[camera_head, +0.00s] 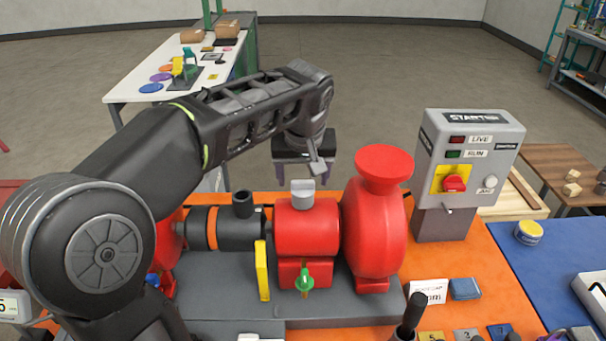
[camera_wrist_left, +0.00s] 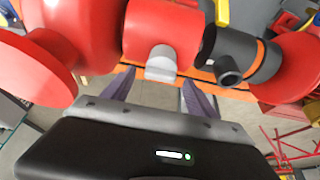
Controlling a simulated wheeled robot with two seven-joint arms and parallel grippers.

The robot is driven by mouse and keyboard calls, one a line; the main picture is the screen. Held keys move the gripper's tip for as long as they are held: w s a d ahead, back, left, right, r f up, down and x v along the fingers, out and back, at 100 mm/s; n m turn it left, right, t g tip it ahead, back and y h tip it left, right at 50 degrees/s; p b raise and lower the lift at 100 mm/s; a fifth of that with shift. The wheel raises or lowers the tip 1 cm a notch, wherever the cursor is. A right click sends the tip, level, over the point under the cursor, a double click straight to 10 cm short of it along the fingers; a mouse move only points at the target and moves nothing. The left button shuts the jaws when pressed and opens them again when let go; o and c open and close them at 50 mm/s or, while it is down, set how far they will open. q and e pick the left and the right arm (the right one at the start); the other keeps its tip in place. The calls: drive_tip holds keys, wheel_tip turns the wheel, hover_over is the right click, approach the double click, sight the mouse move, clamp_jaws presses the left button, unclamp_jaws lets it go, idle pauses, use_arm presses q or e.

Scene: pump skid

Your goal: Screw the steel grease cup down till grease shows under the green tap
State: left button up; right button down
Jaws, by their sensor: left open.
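The steel grease cup (camera_head: 302,194) is a short grey cylinder standing upright on top of the red bearing housing (camera_head: 307,230). It also shows in the left wrist view (camera_wrist_left: 162,63), seen between the two fingers. The green tap (camera_head: 304,279) is on the front of the red block below the housing; I cannot make out grease under it. My left gripper (camera_head: 304,178) is open, with its fingers pointing down, above and behind the cup in the head view. In the wrist view its fingers (camera_wrist_left: 158,78) are apart and hold nothing. My right gripper is not in view.
The red pump casing with its funnel (camera_head: 381,170) stands close right of the cup. A dark coupling with an upright stub (camera_head: 242,204) is on the left. A yellow plate (camera_head: 262,270) stands in front. A grey control box (camera_head: 468,155) is farther right.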

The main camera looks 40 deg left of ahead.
use_arm(q)
drive_tip(key=shift+w+f, duration=0.1)
drive_tip(key=shift+f, duration=0.25)
drive_tip(key=shift+c, duration=0.5)
drive_tip(key=c, duration=1.3)
drive_tip(key=shift+o, duration=0.2)
